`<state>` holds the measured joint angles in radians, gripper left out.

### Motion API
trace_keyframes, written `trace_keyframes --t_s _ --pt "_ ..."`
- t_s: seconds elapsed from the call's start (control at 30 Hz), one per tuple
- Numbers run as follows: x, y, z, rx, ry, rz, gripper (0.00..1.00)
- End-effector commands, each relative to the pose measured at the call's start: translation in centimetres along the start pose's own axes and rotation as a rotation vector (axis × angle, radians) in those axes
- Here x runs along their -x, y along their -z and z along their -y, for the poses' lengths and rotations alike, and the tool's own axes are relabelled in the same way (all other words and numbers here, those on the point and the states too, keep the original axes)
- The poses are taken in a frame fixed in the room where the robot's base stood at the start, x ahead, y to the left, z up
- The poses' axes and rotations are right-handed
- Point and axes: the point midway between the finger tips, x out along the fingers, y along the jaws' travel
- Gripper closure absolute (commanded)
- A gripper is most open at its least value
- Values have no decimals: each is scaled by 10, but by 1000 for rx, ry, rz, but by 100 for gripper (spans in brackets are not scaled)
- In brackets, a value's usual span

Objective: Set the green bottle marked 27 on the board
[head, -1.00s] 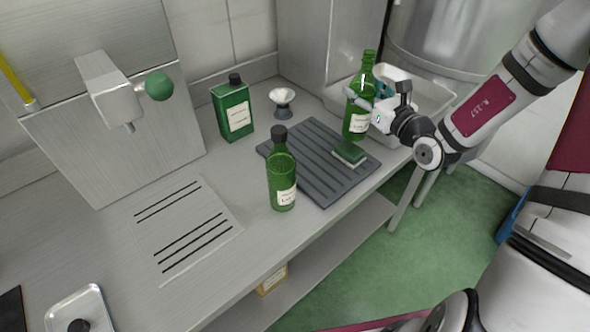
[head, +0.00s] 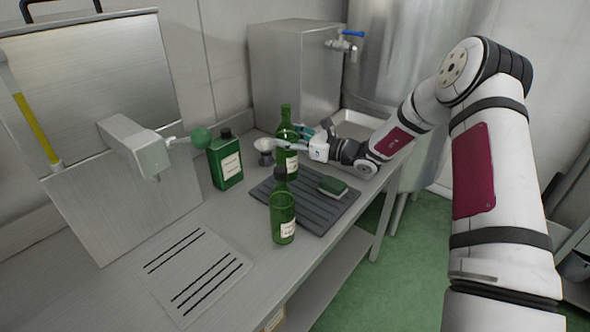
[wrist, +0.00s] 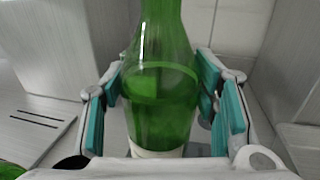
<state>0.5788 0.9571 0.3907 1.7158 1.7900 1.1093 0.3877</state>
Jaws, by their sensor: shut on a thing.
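My gripper (head: 300,147) is shut on an uncapped green glass bottle (head: 287,133), held upright over the back left part of the dark grey ribbed board (head: 325,209). In the wrist view the bottle (wrist: 162,100) stands between the teal finger pads. Its base is partly hidden behind another bottle, so I cannot tell whether it touches the board. That second green bottle (head: 282,212), with a dark cap, stands on the counter at the board's front left edge. Both have pale labels, too small to read a number.
A green and white sponge (head: 332,187) lies on the board's right part. A square green tin (head: 225,162) and a small white funnel-like cup (head: 264,146) stand behind left. A steel tank with a blue-handled tap (head: 345,42) and a pale tray (head: 358,127) are behind. The slotted counter (head: 195,270) is clear.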

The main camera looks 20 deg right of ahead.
Motion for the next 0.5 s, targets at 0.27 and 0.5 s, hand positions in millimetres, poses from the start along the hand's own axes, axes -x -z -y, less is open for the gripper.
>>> trace_keyframes --t_s 0.27,0.5 --pt "0 30 0 1 2 3 100" --pt "0 56 0 -1 2 3 100"
